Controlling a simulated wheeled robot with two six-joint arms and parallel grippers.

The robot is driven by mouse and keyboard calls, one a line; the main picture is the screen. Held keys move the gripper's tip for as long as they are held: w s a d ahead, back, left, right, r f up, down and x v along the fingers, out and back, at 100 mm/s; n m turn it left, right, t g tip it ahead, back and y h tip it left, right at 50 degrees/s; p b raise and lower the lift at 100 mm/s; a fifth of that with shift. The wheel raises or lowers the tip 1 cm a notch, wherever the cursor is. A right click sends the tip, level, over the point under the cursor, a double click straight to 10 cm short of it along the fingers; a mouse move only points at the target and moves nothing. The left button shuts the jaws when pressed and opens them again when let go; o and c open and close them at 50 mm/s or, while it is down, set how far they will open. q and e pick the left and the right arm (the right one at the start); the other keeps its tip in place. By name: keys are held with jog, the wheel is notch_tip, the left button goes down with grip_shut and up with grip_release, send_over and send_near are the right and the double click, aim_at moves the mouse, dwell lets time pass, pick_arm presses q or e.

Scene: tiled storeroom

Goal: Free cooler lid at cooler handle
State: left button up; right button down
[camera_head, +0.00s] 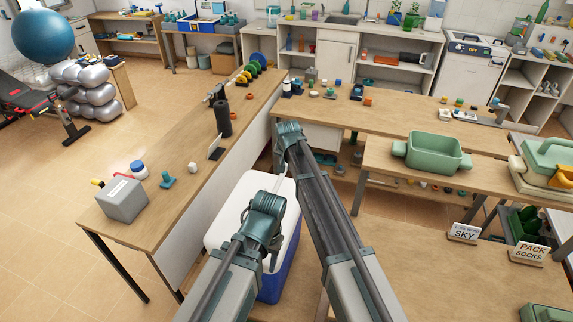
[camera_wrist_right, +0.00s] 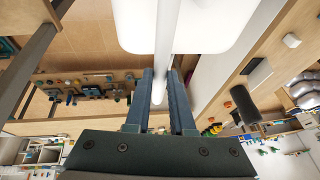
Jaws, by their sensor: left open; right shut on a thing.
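The cooler has a white lid (camera_head: 227,203) and a blue body (camera_head: 284,250), and stands on the floor between the benches. My right gripper (camera_wrist_right: 161,88) is shut on the white cooler handle (camera_wrist_right: 165,40). In the right wrist view the bar lies between its fingers and crosses in front of the lid (camera_wrist_right: 205,22). In the head view my right arm mostly hides this grip. My left gripper (camera_head: 262,238) is open above the lid, and its fingertips are largely hidden by its own wrist. I cannot tell whether it touches the lid.
A wooden bench (camera_head: 150,215) with a grey box (camera_head: 121,201) runs along the cooler's left. Another bench (camera_head: 400,115) crosses behind it. A table (camera_head: 375,170) with a green tub (camera_head: 437,152) stands at the right. Open tiled floor (camera_head: 50,240) lies at the far left.

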dwell(0.7)
jog(key=s+d+f+y+b, duration=0.2)
jog(key=d+f+b, duration=0.5)
jog(key=f+b, duration=0.3)
jog(key=s+d+f+t+y+b, duration=0.1)
jog(key=s+d+f+y+b, duration=0.1)
jog(key=d+f+b, duration=0.5)
jog(key=shift+s+d+f+m+t+b, duration=0.45)
jog(key=shift+f+b, duration=1.85)
jog(key=shift+b, duration=1.5)
jog(key=shift+s, duration=0.1)
jog(key=shift+a, duration=0.1)
